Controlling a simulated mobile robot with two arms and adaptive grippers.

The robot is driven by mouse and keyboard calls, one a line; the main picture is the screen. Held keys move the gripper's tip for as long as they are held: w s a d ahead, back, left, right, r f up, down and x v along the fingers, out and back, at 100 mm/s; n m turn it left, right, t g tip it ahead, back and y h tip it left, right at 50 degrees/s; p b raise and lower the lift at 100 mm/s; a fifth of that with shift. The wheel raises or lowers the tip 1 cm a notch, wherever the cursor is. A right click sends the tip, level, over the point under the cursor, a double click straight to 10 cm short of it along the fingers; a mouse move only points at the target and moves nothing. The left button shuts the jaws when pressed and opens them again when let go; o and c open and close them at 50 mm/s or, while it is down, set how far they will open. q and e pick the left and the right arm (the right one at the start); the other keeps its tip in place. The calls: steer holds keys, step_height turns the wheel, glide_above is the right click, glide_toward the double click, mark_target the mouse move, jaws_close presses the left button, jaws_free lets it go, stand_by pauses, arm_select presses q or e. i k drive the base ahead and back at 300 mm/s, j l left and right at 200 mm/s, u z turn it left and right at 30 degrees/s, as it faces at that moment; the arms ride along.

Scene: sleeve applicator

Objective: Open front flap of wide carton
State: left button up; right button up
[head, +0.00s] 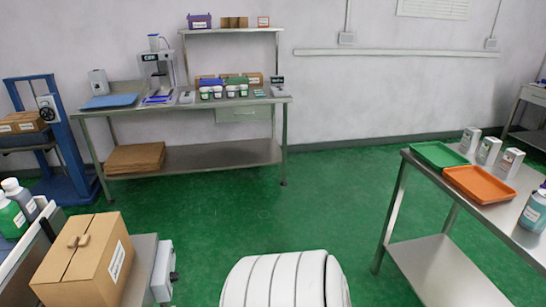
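A brown carton (79,266) stands at the lower left on a grey metal surface. Its top looks closed, with a seam running across it and a small brown piece (78,241) standing on the seam. A white label is on its right face. I cannot tell for sure that this is the wide carton, and its hidden sides do not show. Neither of my grippers is in view.
Bottles (12,214) stand left of the carton, and a grey control box (163,271) sits right of it. A steel workbench (190,108) stands at the back wall. A right-hand table (480,200) holds green and orange trays.

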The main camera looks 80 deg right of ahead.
mark_target(84, 264)
steer(key=z, duration=1.3)
